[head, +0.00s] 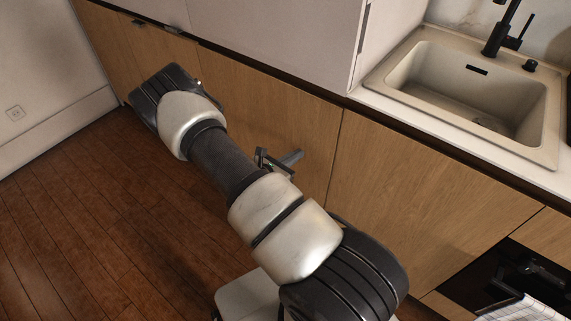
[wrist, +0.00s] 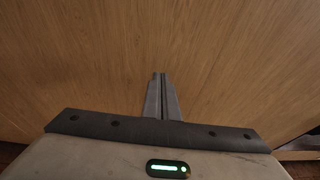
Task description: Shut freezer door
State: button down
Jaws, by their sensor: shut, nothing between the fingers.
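A wooden front panel (head: 262,110) below the tall white unit appears to be the freezer door. It looks flush with the neighbouring wooden front, with only a thin seam between them; a very small gap cannot be ruled out. My gripper (head: 296,156) is shut and empty, with its fingers pointing at this panel near its right edge. In the wrist view, wood (wrist: 90,60) fills most of the picture, and the shut fingertips (wrist: 159,77) are close to it. Whether they touch it cannot be told. My arm hides the panel's lower left part.
A beige sink (head: 470,90) with a black tap (head: 500,35) is set in the counter at the right. A dark oven (head: 510,275) with a checked towel (head: 520,308) is at lower right. Wooden floor (head: 70,225) is clear at the left, up to a white wall (head: 45,75).

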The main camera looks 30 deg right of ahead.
aim_at(309, 146)
jog(key=shift+w+d, duration=0.25)
jog(key=shift+d, duration=0.3)
jog(key=shift+w+d, duration=0.2)
jog(key=shift+d, duration=0.35)
jog(key=shift+w+d, duration=0.2)
jog(key=shift+d, duration=0.55)
